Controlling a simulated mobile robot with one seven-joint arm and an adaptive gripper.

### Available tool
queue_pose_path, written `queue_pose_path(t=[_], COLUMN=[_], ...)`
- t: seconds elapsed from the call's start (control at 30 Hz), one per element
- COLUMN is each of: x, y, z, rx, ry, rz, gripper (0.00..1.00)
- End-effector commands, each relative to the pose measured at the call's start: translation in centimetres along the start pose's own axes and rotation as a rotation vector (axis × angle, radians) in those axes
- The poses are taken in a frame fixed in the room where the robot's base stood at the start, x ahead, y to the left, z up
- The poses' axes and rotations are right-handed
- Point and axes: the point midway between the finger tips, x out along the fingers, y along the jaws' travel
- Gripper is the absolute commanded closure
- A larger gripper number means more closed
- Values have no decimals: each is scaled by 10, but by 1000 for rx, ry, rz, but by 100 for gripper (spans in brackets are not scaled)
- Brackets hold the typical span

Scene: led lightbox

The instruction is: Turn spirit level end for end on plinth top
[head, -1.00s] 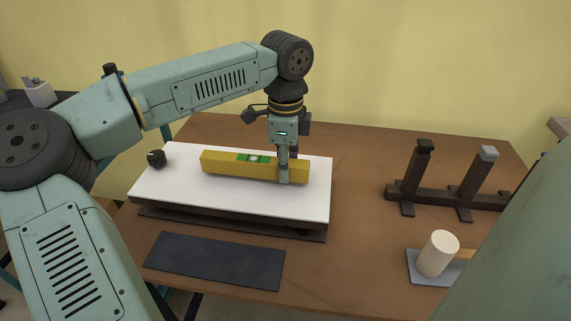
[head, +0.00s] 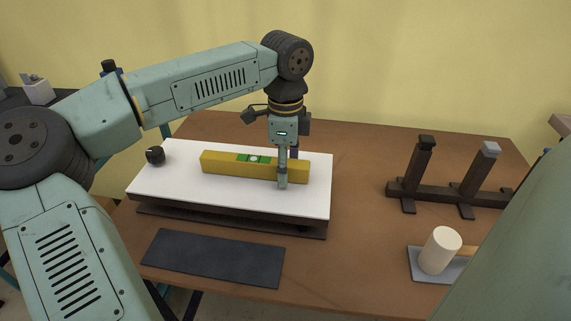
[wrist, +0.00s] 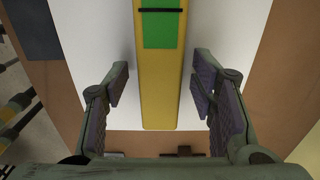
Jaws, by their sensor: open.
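The yellow spirit level (head: 222,164) with a green vial window lies on the white plinth top (head: 180,187) in the head view. It runs roughly left to right across the plinth. My gripper (head: 288,178) is down near the level's right end. In the wrist view, the level (wrist: 160,90) runs between the two spread fingers of my gripper (wrist: 161,88), with a gap on each side. The gripper is open and touches neither side there. The far end of the level is cut off in the wrist view.
A black knob (head: 155,155) sits at the plinth's back left corner. A dark mat (head: 213,258) lies in front of the plinth. To the right stand a dark rack with two posts (head: 450,195) and a mallet (head: 440,250) on a grey pad.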

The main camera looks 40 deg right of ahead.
Motion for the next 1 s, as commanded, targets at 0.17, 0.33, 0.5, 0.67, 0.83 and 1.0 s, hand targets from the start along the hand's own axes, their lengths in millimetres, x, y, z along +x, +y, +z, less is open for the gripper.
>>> queue_pose_path(t=[0.17,0.33,0.5,0.67,0.83,1.0], x=[-2,-22,-58,-91,-113,-120], y=[0,0,-1,0,0,0], z=[0,0,0,0,0,0], rx=[0,-1,-2,-1,-1,1], ry=[0,-2,-3,-1,-1,0], rz=[0,-3,-4,-2,-1,0], gripper=[49,49,49,49,49,49])
